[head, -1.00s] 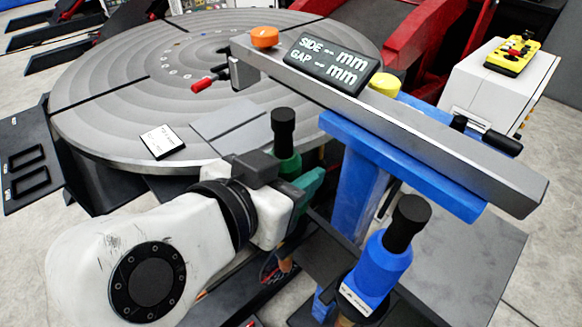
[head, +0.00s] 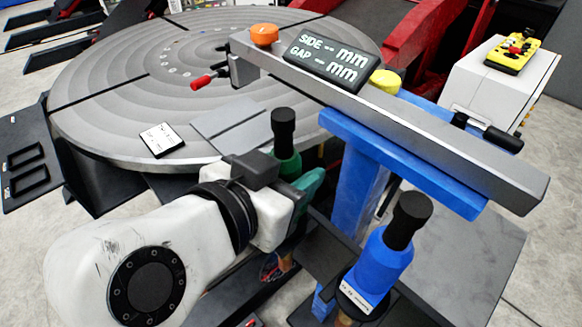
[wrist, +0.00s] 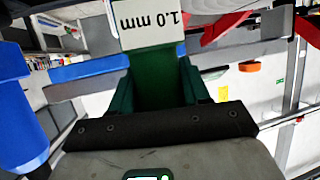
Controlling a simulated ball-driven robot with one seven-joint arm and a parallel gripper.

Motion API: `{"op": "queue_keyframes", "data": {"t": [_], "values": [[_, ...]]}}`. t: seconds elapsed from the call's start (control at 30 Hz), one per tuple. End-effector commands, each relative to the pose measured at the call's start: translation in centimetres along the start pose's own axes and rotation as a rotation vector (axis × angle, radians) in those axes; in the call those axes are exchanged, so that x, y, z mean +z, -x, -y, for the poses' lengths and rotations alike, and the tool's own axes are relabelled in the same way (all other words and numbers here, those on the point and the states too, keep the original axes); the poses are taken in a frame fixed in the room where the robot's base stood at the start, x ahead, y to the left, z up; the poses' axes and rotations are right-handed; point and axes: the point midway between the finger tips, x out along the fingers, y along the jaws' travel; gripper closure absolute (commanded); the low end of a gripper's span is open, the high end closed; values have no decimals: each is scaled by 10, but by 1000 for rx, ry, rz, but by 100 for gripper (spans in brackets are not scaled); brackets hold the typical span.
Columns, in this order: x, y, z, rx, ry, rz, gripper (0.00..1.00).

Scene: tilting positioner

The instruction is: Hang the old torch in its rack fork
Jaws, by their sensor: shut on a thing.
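A green torch (head: 286,160) with a black cylindrical top stands roughly upright at my gripper (head: 292,184). My gripper is shut on it. In the wrist view the green torch body (wrist: 157,78) sits between the fingers and bears a white label reading "1.0 mm". Its lower end is largely hidden by my gripper and arm in the head view. A blue torch (head: 378,265) with a black top stands to the right, slightly tilted, in a dark holder. A dark rack plate (head: 325,255) lies between the two torches, below my gripper. I cannot make out an empty fork.
A grey beam (head: 430,142) on a blue post (head: 355,195) runs behind the torches, with a black gauge display (head: 332,60) on it. The large round positioner table (head: 120,100) fills the back left. A white cabinet (head: 490,85) carries a yellow pendant (head: 513,55).

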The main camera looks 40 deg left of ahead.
Motion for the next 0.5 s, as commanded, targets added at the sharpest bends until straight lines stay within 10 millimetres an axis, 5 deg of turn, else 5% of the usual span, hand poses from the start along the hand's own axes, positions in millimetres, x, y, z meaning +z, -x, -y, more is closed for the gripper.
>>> {"op": "queue_keyframes", "data": {"t": [0.2,0.23,0.5], "values": [[0,0,-2,4,0,0,95],[0,0,-2,4,0,0,51],[0,0,-1,4,1,1,25]]}}
